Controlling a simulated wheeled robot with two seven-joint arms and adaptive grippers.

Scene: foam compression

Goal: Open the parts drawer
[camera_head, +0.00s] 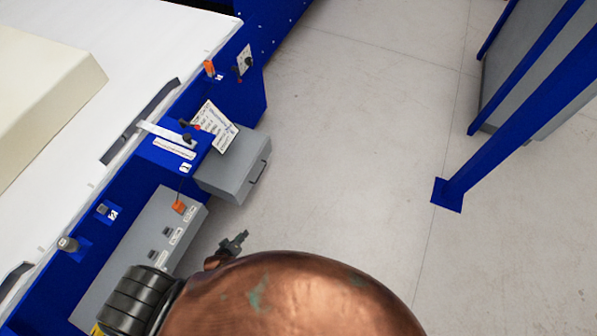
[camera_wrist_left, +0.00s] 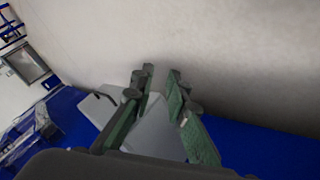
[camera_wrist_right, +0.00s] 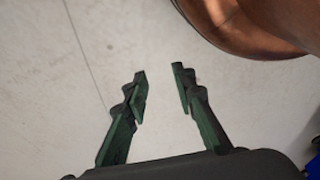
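The parts drawer (camera_head: 235,172) is a grey box under the blue machine's edge, with a dark handle (camera_head: 258,173) on its right-hand face. It looks closed. My left gripper (camera_head: 235,242) is below the drawer in the head view, apart from it and partly hidden by my copper-coloured arm. In the left wrist view its fingers (camera_wrist_left: 160,78) are parted, with a grey surface behind them and nothing held. A grey panel with a dark bar (camera_wrist_left: 97,107), perhaps the drawer, lies left of the fingers. My right gripper (camera_wrist_right: 160,75) is open and empty above bare floor; the head view does not show it.
A grey control panel (camera_head: 150,235) with an orange-topped switch is left of my left gripper. A blue post (camera_head: 520,115) stands at the right. The floor (camera_head: 350,170) between is clear.

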